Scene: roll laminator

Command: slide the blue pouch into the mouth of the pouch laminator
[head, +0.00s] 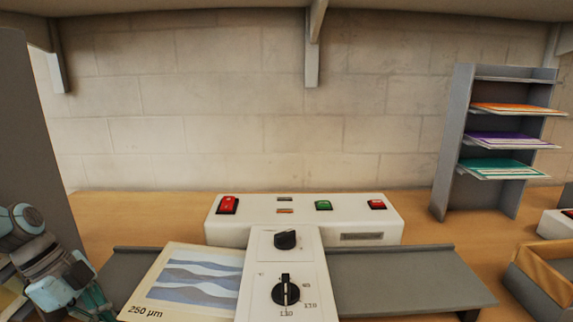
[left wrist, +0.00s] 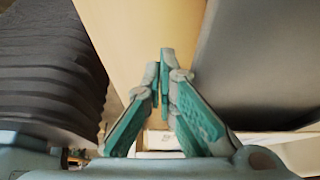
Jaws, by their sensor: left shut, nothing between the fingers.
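The white laminator (head: 225,232) stands on the wooden table in the middle of the head view, with a dial column towards me and a grey tray on each side. A cream sheet with blue-grey wavy bands, marked 250 µm (head: 195,277), lies slightly turned on the left tray, its right edge against the dial column. It is the only blue-patterned pouch I see. The mouth cannot be made out. My left gripper (head: 95,303) is low at the left, apart from the sheet. In the left wrist view its fingers (left wrist: 164,68) are shut and empty. My right gripper is not in view.
A grey rack (head: 451,150) with orange, purple and teal pouches stands at the back right. A grey panel (head: 25,130) rises at the far left. The right tray (head: 400,280) is bare.

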